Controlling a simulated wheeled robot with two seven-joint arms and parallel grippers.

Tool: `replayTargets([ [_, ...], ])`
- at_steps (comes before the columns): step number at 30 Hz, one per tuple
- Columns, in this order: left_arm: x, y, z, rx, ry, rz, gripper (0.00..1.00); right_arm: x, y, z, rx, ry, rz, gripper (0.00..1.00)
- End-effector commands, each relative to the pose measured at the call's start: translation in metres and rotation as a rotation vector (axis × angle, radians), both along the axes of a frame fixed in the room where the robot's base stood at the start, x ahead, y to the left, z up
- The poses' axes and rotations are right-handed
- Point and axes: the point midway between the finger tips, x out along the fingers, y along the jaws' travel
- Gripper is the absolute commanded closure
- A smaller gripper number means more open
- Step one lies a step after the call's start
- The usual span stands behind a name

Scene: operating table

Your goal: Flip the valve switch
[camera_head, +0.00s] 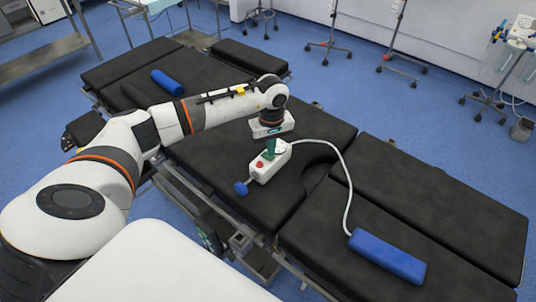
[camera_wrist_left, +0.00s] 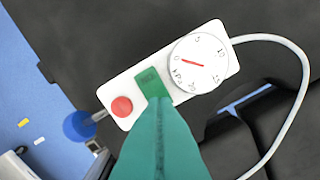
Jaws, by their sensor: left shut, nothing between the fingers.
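The valve switch box (camera_head: 263,172) is a white box lying on the black operating table (camera_head: 310,205). In the left wrist view the box (camera_wrist_left: 183,62) carries a red button (camera_wrist_left: 122,106), a green switch (camera_wrist_left: 151,80) and a round white dial (camera_wrist_left: 198,63) with a red needle. A blue knob (camera_wrist_left: 78,125) sticks out at its button end. My left gripper (camera_head: 270,155) points down over the box. Its teal fingers (camera_wrist_left: 158,104) are shut and empty, with the tips at the lower edge of the green switch. I cannot tell whether they touch it. My right gripper is not in view.
A pale hose (camera_head: 347,180) curves from the box to a blue block (camera_head: 388,257) on the table's right part. A blue roll (camera_head: 167,82) lies at the far left. The table has a cutout (camera_head: 318,172) right of the box. Wheeled stands (camera_head: 400,55) stand behind.

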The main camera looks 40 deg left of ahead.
Motion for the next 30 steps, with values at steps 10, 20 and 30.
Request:
replayTargets([
  [10,0.000,0.000,-0.001,0.000,0.000,0.000,1.00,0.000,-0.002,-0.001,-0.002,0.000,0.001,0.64],
  [20,0.000,0.000,-0.006,0.000,0.000,0.000,1.00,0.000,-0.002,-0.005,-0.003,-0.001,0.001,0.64],
  [30,0.000,0.000,-0.011,0.000,0.000,0.000,1.00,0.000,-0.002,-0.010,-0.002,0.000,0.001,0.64],
])
